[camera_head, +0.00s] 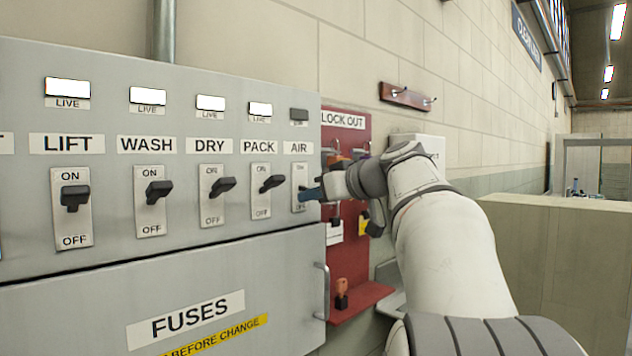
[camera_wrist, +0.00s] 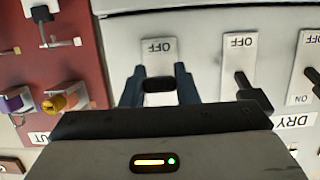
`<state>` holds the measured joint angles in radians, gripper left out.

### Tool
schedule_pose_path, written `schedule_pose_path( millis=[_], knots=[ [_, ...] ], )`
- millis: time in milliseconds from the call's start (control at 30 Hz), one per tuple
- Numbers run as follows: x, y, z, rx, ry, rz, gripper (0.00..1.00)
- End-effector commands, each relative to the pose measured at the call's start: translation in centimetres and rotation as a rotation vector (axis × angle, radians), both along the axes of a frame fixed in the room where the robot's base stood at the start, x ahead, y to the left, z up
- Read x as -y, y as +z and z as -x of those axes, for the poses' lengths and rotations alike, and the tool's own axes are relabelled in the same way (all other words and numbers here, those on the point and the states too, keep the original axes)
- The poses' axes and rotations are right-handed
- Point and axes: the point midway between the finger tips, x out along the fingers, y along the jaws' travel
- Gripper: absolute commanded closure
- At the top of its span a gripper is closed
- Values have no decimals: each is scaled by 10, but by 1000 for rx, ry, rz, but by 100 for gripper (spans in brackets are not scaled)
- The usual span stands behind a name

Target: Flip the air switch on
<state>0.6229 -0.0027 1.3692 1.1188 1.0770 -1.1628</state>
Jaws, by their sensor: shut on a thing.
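The AIR switch plate (camera_head: 298,177) is the rightmost in the row on the grey panel. The lamp (camera_head: 299,115) above it is dark. My gripper (camera_head: 311,194) is at the lower half of this plate, and its blue fingers hide the lever there. The wrist view is upside down. In it my gripper (camera_wrist: 159,88) has one blue finger on each side of the black AIR lever (camera_wrist: 158,85), shut on it. The OFF label (camera_wrist: 157,46) shows clear of the lever. The lever's exact tilt cannot be told.
The PACK switch (camera_head: 270,184) sits close to the left, with DRY, WASH and LIFT beyond; their lamps are lit. A red lock-out board (camera_head: 346,130) with padlocks and tags stands close to the right. A fuse drawer (camera_head: 180,310) with a handle is below.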

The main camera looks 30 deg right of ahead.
Motion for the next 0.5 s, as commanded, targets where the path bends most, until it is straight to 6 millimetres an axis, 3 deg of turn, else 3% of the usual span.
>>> schedule_pose_path(
  millis=[33, 500],
  knots=[
    [0, 14, 0, -42, 2, 16, 96],
    [0, 33, -1, -429, 1, 154, 96]
  ],
)
